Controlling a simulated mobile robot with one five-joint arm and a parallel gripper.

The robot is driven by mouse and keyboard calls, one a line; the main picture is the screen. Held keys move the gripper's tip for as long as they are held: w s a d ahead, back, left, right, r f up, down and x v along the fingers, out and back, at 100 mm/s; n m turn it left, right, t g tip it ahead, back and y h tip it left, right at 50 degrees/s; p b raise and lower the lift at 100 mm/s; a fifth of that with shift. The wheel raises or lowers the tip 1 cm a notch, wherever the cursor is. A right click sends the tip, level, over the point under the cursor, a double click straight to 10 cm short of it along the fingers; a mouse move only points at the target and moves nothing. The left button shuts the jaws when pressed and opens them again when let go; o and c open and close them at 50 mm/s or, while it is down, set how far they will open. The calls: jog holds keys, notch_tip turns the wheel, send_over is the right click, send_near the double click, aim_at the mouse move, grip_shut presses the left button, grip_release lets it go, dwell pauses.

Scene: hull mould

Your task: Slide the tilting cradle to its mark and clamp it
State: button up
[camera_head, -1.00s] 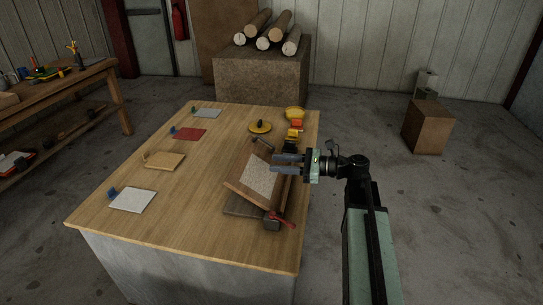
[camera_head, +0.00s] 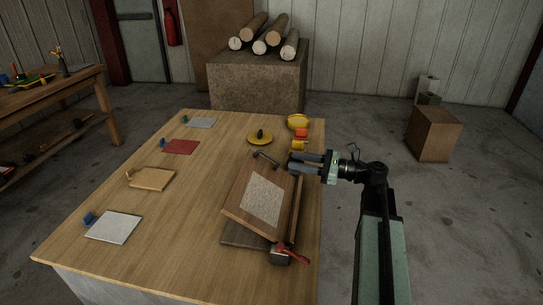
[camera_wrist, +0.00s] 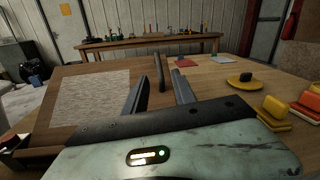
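The tilting cradle is a brown wooden board (camera_head: 236,202) with a pale speckled panel (camera_head: 263,197), tilted on a darker base (camera_head: 240,236) at the table's right side. It also fills the left of the wrist view (camera_wrist: 88,100). A red-handled clamp (camera_head: 287,252) sits at its near end. A dark bar handle (camera_head: 266,159) stands at its far edge and shows upright in the wrist view (camera_wrist: 159,72). My gripper (camera_head: 291,162) is open and empty, its fingers apart, beside the cradle's far right edge. The bar appears beyond the fingers. I cannot make out the mark.
A yellow disc with a dark knob (camera_head: 260,138) and yellow and orange blocks (camera_head: 299,140) lie beyond my gripper. Grey, red (camera_head: 181,146), tan and white (camera_head: 114,227) plates line the table's left side. The table's middle is clear.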

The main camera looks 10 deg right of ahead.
aim_at(275, 160)
jog(key=x, duration=0.8)
jog(key=shift+a, duration=0.1)
jog(key=shift+c, duration=0.2)
grip_shut()
dwell(0.9)
